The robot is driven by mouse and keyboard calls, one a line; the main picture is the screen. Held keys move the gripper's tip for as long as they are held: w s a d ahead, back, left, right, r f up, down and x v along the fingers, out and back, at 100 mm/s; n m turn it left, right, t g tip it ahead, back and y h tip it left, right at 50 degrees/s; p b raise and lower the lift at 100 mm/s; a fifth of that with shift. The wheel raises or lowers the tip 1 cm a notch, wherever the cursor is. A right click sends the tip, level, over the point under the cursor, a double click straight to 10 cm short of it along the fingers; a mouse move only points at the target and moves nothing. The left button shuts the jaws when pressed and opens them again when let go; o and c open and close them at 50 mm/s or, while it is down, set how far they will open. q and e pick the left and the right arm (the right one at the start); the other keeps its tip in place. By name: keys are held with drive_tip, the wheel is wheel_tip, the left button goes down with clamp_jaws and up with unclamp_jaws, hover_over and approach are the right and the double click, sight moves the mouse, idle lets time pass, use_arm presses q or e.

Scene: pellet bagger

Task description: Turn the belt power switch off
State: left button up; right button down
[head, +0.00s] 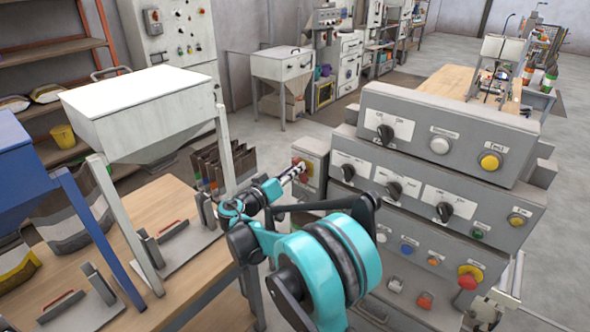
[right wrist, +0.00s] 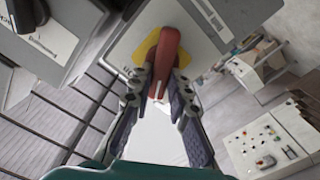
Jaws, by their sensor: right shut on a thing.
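A red rotary switch handle (right wrist: 167,50) on a yellow plate (right wrist: 188,58) is mounted on a grey box (right wrist: 128,40); I take it to be the belt power switch. In the head view, the grey box (head: 314,152) stands at the left end of the control panel. My right gripper (head: 297,170) reaches it from the left and partly hides the handle. In the right wrist view, the fingers of my right gripper (right wrist: 163,82) are closed on the handle's two sides. No printed switch positions are readable. My left gripper is not in view.
The stepped grey control panel (head: 441,105) with several black knobs and coloured buttons stands close on the right. A wooden bench (head: 171,196) with a white hopper (head: 140,90) and clamp fixtures is on the left. Brown bags (head: 215,165) stand behind my right forearm.

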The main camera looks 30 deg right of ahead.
drive_tip(key=n, duration=0.8)
drive_tip(key=f+n, duration=0.1)
drive_tip(key=n, duration=0.2)
drive_tip(key=shift+w+n, duration=0.3)
drive_tip(key=shift+n, duration=0.1)
idle(0.3)
drive_tip(key=c, duration=1.4)
unclamp_jaws()
drive_tip(key=shift+c, duration=0.2)
drive_tip(key=v, duration=1.2)
drive_tip(key=shift+s+d+f, duration=0.1)
drive_tip(key=shift+f, duration=0.05)
